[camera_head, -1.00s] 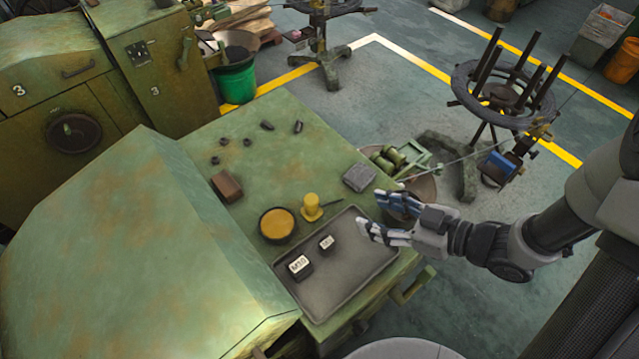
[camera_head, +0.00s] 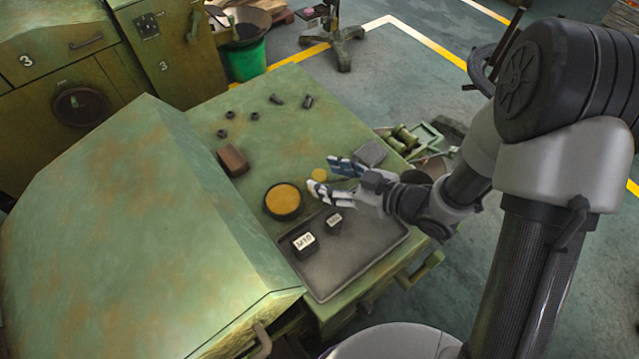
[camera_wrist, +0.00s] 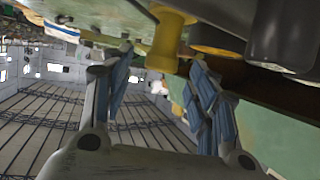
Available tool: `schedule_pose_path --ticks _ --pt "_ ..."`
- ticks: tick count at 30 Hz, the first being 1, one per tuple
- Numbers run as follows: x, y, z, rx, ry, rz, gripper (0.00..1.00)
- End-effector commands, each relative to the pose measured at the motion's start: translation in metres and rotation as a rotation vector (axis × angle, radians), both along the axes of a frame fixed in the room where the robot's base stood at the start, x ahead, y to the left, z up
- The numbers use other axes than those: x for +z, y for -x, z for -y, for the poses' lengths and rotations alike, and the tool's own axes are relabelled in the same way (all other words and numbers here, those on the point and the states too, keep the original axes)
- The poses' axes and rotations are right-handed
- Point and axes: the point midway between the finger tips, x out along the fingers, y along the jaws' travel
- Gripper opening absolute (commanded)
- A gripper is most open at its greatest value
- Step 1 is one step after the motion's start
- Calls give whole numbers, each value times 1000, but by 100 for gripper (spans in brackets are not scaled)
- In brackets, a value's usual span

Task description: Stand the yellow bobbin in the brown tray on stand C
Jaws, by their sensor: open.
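The yellow bobbin (camera_head: 319,174) stands on the green machine top, and only its top shows in the head view. In the wrist view the yellow bobbin (camera_wrist: 170,38) shows just ahead of the fingertips, in line with the space between them. My gripper (camera_head: 322,176) is open and empty, with a fingertip on each side of the bobbin in the head view. My gripper (camera_wrist: 160,62) also shows its spread blue-padded fingers in the wrist view. I cannot make out a brown tray or a stand marked C.
A round dish with orange-yellow contents (camera_head: 283,199) is beside the bobbin. A dark grey tray (camera_head: 365,255) holds two black labelled blocks. A brown block (camera_head: 232,160), a grey block (camera_head: 371,152) and several small dark parts lie on the green top (camera_head: 300,135).

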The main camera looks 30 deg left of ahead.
Motion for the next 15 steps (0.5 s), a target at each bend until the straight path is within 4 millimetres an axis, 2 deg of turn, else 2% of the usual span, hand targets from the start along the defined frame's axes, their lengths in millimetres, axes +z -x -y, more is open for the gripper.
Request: schedule_pose_path --ticks 1,6,15 --pt "-8 1 -8 4 1 -1 54" --pt "-14 -3 -25 2 1 0 54" --pt "-14 -4 -27 -1 0 0 52"
